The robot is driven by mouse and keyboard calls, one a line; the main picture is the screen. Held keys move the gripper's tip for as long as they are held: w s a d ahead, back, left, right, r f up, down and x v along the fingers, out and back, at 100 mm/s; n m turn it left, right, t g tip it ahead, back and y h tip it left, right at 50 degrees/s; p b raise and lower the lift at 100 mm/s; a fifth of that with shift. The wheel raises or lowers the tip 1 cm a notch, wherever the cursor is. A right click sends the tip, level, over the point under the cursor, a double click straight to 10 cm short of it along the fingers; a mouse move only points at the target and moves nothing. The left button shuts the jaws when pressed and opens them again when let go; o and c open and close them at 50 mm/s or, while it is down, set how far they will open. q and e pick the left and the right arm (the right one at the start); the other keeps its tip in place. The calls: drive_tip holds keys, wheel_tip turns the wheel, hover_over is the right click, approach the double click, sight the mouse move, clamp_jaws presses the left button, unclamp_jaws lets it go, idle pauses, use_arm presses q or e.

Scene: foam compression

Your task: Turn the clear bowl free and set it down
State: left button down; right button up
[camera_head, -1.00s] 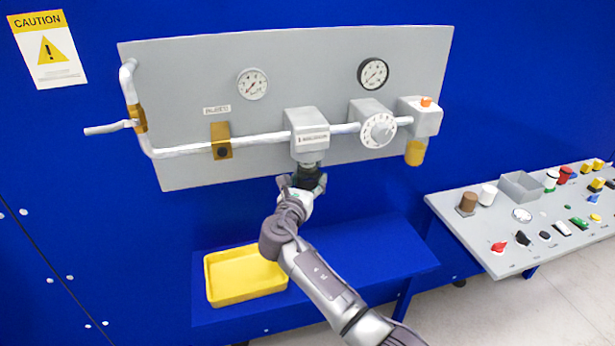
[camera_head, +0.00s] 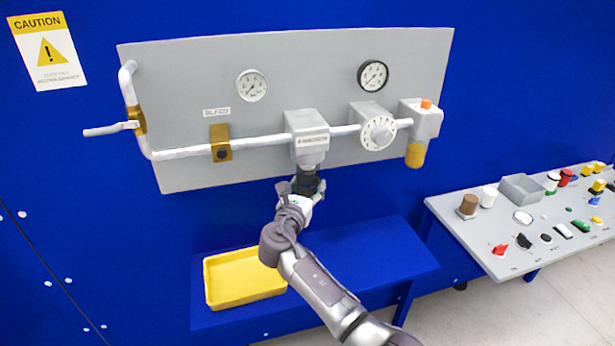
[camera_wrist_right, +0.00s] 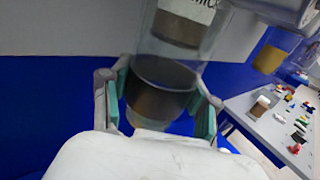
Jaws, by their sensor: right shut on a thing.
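The clear bowl (camera_wrist_right: 160,88) hangs upright under the grey filter housing (camera_head: 308,138) on the panel's pipe. In the right wrist view it looks see-through, with a dark band around its lower part. My right gripper (camera_head: 307,184) is just below the housing. In the right wrist view its two green-padded fingers (camera_wrist_right: 162,105) are shut on the bowl from both sides. In the head view the gripper hides most of the bowl. I cannot tell whether the bowl's top is still joined to the housing. My left gripper is not in view.
A yellow tray (camera_head: 243,298) sits on the blue shelf (camera_head: 385,262) below, left of my arm. On the pipe to the right are a dial regulator (camera_head: 378,132) and a unit with an amber bowl (camera_head: 416,155). A grey bench (camera_head: 480,237) with small parts stands at right.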

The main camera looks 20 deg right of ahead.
idle(0.4)
wheel_tip(320, 180, down, 7)
drive_tip(key=b, duration=0.4)
drive_tip(key=shift+r, duration=0.15)
idle(0.6)
drive_tip(key=shift+d, duration=0.1)
drive_tip(key=s+d+p, duration=0.2)
drive_tip(key=d+p, duration=0.2)
drive_tip(key=d, duration=0.6)
drive_tip(key=s+d+p, duration=0.3)
drive_tip(key=d, duration=0.7)
drive_tip(key=shift+d+p, duration=0.4)
wheel_tip(320, 180, down, 12)
drive_tip(key=b, duration=1.1)
drive_tip(key=shift+f, duration=0.2)
